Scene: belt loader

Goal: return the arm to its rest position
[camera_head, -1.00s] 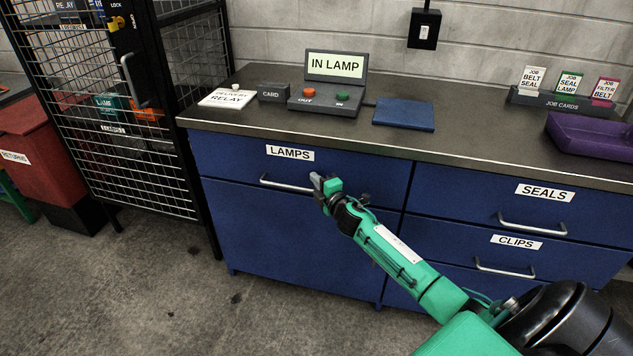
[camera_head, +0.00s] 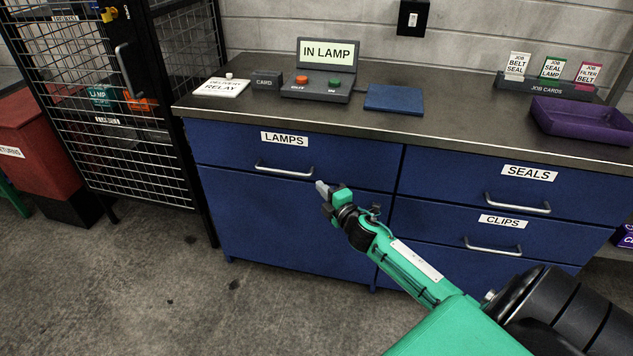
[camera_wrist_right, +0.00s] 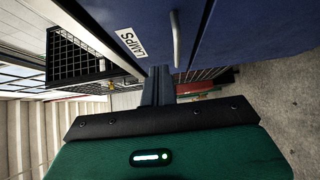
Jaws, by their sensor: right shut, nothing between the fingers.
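My right gripper (camera_head: 323,190) is shut and empty. In the head view it shows in front of the blue cabinet, just below and right of the handle (camera_head: 284,170) of the LAMPS drawer (camera_head: 350,160). The drawer is closed. In the right wrist view the dark fingers (camera_wrist_right: 158,88) are together, with the LAMPS label (camera_wrist_right: 131,43) and the handle beyond them. My right arm (camera_head: 410,270) is green and black and comes in from the lower right. My left gripper is not in view.
The SEALS (camera_head: 529,173) and CLIPS (camera_head: 502,221) drawers are closed. On the counter stand a console reading IN LAMP (camera_head: 327,52), a blue mat (camera_head: 394,99), a purple tray (camera_head: 580,120) and job cards (camera_head: 552,68). A mesh cage (camera_head: 130,120) and a red bin (camera_head: 35,150) stand left. Grey floor is clear.

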